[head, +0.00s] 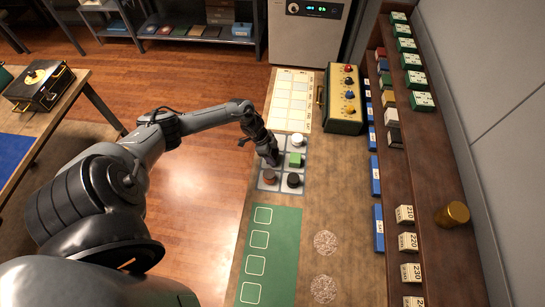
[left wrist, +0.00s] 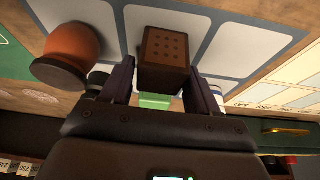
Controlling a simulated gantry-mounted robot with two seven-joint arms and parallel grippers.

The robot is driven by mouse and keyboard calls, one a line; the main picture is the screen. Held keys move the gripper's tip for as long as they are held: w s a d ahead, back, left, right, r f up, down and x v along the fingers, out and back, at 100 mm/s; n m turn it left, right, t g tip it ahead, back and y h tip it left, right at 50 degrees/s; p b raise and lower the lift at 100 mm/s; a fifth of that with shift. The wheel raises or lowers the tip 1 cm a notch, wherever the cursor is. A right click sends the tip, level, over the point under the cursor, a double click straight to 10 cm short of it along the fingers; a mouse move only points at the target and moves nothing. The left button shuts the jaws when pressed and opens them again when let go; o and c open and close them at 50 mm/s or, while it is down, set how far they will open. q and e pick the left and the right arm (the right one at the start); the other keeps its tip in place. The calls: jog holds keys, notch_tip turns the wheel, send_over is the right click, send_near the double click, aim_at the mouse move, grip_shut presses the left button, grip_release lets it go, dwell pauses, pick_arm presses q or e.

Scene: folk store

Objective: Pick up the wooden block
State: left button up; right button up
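The wooden block (left wrist: 165,58) is a brown cube with rows of dark dots on one face, seen in the left wrist view. It lies between the two fingers of my left gripper (left wrist: 162,82), close to both. I cannot tell whether the fingers press on it. In the head view my left gripper (head: 271,160) is low over the left side of the pale-squared mat (head: 281,186), and the block is hidden there. My right gripper is not in view.
Close by on the mat are a reddish-brown round piece (head: 270,177), a black piece (head: 293,180), a green block (head: 296,159) and a white piece (head: 298,140). A green box with knobs (head: 344,98) stands behind. Shelves line the right side.

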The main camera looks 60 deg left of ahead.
pick_arm(q)
jog(key=c, duration=0.7)
jog(key=shift+o, duration=0.2)
jog(key=shift+r, duration=0.15)
